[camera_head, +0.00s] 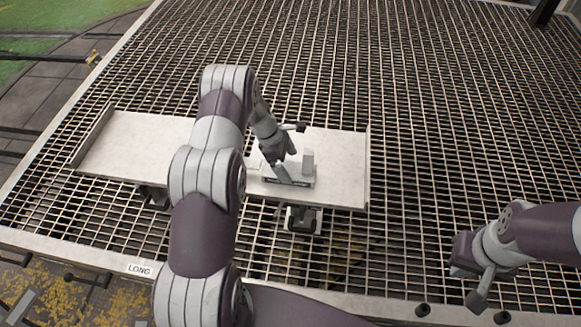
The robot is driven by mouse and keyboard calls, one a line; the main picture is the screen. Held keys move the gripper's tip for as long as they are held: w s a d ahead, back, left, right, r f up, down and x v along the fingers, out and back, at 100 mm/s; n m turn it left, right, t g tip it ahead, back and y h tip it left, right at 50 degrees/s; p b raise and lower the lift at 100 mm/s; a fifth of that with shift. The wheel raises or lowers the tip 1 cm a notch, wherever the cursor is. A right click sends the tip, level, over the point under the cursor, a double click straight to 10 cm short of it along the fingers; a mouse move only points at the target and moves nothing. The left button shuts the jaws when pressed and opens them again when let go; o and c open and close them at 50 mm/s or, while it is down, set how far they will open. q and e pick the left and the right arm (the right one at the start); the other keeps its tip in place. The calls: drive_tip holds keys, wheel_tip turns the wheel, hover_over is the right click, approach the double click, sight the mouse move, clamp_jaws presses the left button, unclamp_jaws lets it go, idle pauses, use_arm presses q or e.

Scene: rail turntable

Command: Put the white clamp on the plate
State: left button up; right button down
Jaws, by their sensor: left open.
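A long white plate (140,145) lies across the grating, with raised edges at its left and right ends. Near its right end is a small pale object with an upright block (307,162) and a low base, which looks like the white clamp; my gripper partly covers it. My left gripper (290,153) is open just above and left of the upright block, one finger reaching down over the base. I cannot tell whether it touches. My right gripper (469,284) is over the grating at the lower right, fingers apart, with nothing seen between them.
My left arm hides the middle of the plate. Metal brackets (302,218) show below the plate's front edge. The open grating (430,120) is clear behind and right of the plate. A label reading LONG (139,269) is on the front rim.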

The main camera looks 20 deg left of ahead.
use_arm(q)
drive_tip(key=w+v, duration=0.1)
drive_tip(key=v, duration=0.7)
drive_tip(key=s+d+r+m+y, duration=0.1)
drive_tip(key=s+d+r+m, duration=0.2)
drive_tip(key=s+m, duration=0.4)
drive_tip(key=s+d+r+m+y, duration=0.2)
drive_tip(key=s+d+r+m, duration=0.2)
drive_tip(key=s+m, duration=0.3)
drive_tip(key=s+d+r+m+y, duration=0.1)
drive_tip(key=s+d+r+m, duration=0.3)
drive_tip(key=s+m, duration=0.3)
drive_tip(key=shift+s+r+b, duration=0.25)
drive_tip(key=shift+s+b, duration=0.15)
drive_tip(key=shift+s, duration=0.85)
drive_tip(key=shift+d, duration=0.2)
